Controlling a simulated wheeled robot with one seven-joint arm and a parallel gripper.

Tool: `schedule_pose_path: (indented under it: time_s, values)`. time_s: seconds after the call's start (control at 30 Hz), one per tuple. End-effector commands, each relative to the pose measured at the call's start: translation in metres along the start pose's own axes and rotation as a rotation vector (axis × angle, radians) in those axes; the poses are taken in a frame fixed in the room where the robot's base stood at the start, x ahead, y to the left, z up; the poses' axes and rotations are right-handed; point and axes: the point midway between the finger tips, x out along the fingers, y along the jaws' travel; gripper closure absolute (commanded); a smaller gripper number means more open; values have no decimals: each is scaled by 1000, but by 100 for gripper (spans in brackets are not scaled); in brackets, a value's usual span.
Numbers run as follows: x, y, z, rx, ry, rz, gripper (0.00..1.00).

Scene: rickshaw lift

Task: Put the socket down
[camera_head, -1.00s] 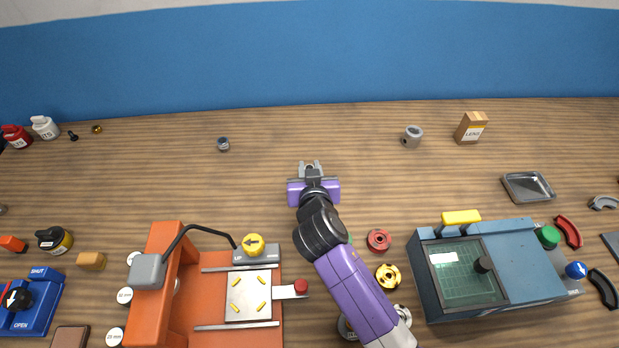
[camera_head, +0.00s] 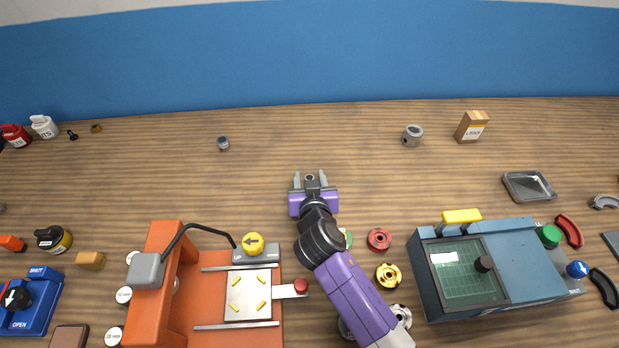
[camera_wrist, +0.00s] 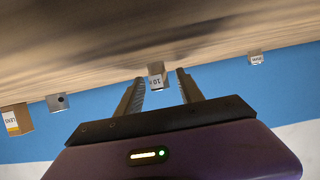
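The small grey socket (camera_head: 309,178) sits between the fingers of my gripper (camera_head: 310,174) on the open middle of the bench. In the wrist view, the socket (camera_wrist: 156,76) shows a label reading 10 and seems to rest on the bench surface. My gripper (camera_wrist: 159,78) is open, with a gap visible between each finger and the socket. The lower part of the socket is partly hidden by my gripper in the head view.
An orange fixture (camera_head: 165,285) and a blue-grey machine (camera_head: 520,262) flank my arm. The bench around my gripper is clear.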

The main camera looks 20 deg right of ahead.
Motion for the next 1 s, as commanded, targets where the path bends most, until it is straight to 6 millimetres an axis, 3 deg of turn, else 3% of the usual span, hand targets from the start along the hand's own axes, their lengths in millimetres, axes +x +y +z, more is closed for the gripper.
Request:
schedule_pose_path:
  time_s: [0.3,0.7,1.0]
  values:
    - [-4,0,-2,0,0,-1,56]
    - [-62,0,-1,0,1,-1,56]
    - [-76,0,-2,0,0,0,56]
